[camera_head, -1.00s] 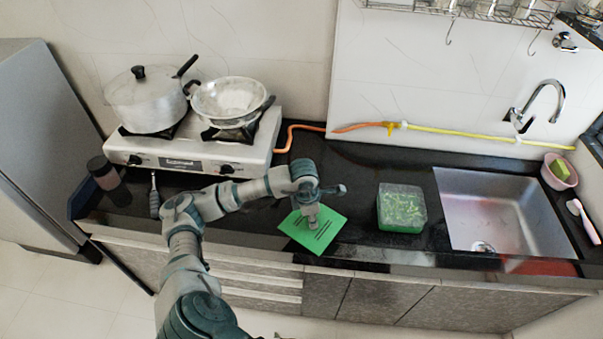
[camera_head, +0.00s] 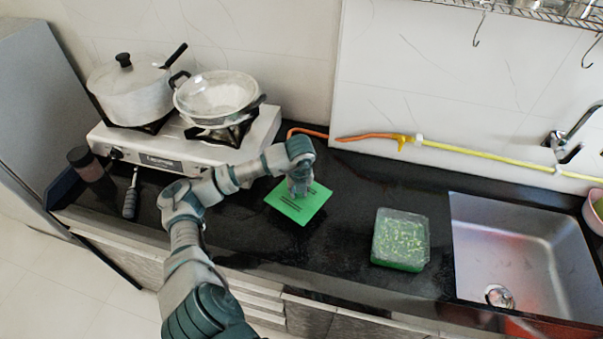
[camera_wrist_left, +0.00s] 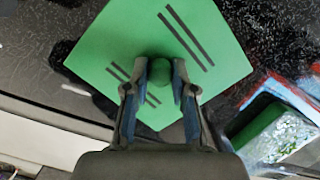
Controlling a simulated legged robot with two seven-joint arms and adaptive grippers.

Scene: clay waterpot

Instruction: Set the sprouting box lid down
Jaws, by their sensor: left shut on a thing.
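The sprouting box lid (camera_head: 313,203) is a flat green square with dark slots and a round green knob. My left gripper (camera_head: 299,186) is over it in the head view. In the left wrist view the gripper (camera_wrist_left: 160,75) is shut on the knob, and the lid (camera_wrist_left: 215,45) spreads out beyond the fingers. I cannot tell whether the lid touches the counter. The sprouting box (camera_head: 400,239), green with pale sprouts inside, stands on the counter to the right of the lid. It also shows in the left wrist view (camera_wrist_left: 262,128) at the right. My right gripper is not in view.
The black counter (camera_head: 345,240) is clear between the lid and the box. A steel sink (camera_head: 510,240) lies at the right. A dark jar (camera_head: 85,163) is at the left.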

